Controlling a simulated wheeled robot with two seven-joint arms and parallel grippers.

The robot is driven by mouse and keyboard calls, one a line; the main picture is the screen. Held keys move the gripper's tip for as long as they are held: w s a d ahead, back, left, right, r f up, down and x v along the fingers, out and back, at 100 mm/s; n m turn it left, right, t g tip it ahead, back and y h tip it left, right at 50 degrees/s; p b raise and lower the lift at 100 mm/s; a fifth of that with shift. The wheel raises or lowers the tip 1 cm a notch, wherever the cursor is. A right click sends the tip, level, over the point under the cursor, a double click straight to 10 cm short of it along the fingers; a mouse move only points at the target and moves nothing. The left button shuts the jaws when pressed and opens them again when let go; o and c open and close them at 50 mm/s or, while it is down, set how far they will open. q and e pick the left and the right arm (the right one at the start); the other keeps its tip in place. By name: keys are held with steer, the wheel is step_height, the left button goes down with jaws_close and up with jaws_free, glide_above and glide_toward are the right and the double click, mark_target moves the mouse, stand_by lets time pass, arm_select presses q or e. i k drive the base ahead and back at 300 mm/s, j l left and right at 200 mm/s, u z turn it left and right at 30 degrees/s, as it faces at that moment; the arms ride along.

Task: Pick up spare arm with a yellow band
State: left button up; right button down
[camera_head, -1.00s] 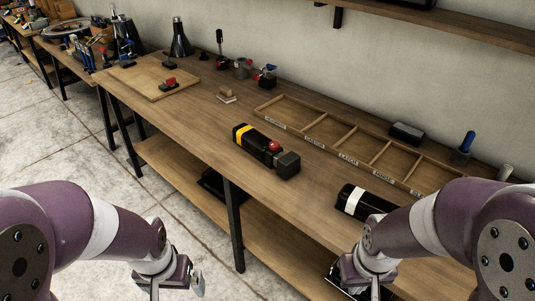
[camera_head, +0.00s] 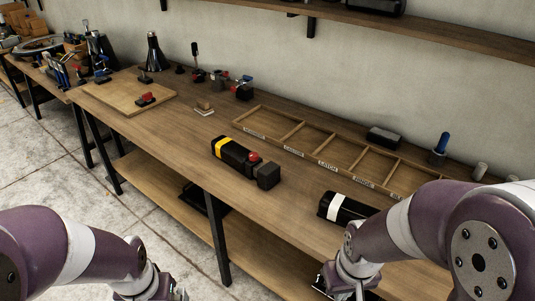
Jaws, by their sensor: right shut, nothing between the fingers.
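The spare arm with a yellow band (camera_head: 235,156) is a black block-like piece with a red knob and a dark square end. It lies on the wooden workbench (camera_head: 190,133) near its front edge. A second black arm with a white band (camera_head: 345,209) lies to its right, partly hidden behind my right arm. My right gripper (camera_head: 325,287) is low at the bottom, in front of the bench edge, shut and empty, well apart from the yellow-banded arm. My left gripper (camera_head: 175,294) is cut off by the bottom edge, so its jaws cannot be judged.
A labelled wooden divider tray (camera_head: 290,131) lies along the wall side. A board with a red-topped item (camera_head: 130,95), clamps and a dark cone-shaped stand (camera_head: 155,52) are farther left. A lower shelf (camera_head: 160,185) runs under the bench. The bench around the yellow-banded arm is clear.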

mark_target(236, 155)
steer(key=i+j+z, duration=0.1)
steer(key=z, duration=0.25)
steer(key=i+j+z, duration=0.1)
steer(key=j+z, duration=0.25)
steer(key=i+j+z, duration=0.1)
steer(key=z, duration=0.3)
